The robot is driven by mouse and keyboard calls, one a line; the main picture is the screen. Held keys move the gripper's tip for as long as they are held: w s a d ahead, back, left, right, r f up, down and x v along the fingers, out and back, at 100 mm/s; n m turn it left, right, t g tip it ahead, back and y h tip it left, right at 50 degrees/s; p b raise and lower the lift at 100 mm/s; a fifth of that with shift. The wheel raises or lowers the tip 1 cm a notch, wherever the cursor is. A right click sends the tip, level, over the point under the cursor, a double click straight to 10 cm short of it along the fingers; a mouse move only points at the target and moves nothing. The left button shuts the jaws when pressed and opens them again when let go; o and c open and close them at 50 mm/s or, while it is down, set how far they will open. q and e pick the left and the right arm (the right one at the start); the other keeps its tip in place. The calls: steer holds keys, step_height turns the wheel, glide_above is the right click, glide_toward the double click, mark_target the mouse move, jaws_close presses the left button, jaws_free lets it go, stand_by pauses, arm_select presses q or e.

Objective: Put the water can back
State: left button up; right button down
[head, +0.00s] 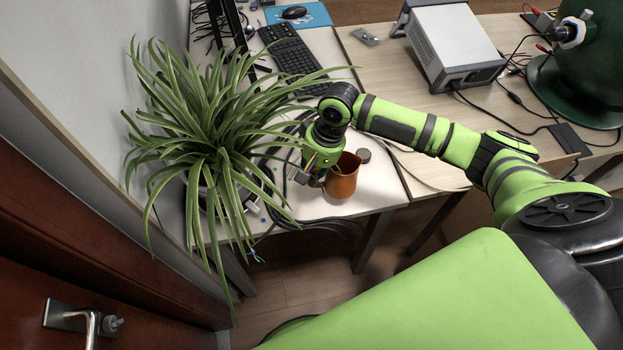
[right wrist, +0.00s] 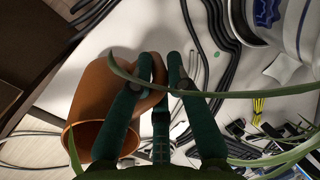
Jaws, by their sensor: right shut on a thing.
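The water can, a copper-brown pitcher (head: 344,178), is upright near the front edge of the white desk, right of the plant. I cannot tell whether it rests on the desk or is held just above it. My right gripper (head: 320,178) is at the can's left side. In the right wrist view the can (right wrist: 92,95) lies left of the fingers, its open rim toward the bottom. My right gripper (right wrist: 160,75) is shut on the can's handle, which passes between its dark green fingers. My left gripper is out of view.
A bushy spider plant (head: 212,125) stands left of the can, its leaves hanging near my gripper. Black cables lie behind and below the can. A small grey round object (head: 364,156) is beside it. A keyboard (head: 291,50) and a grey instrument (head: 450,45) stand farther back.

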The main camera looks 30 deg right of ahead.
steer(key=shift+f+p, duration=0.35)
steer(key=shift+f, duration=1.7)
steer(key=c, duration=1.2)
jaws_free()
steer(key=shift+f, duration=0.15)
steer(key=b+v, duration=0.1)
steer(key=v, duration=1.1)
steer(key=shift+a, duration=0.1)
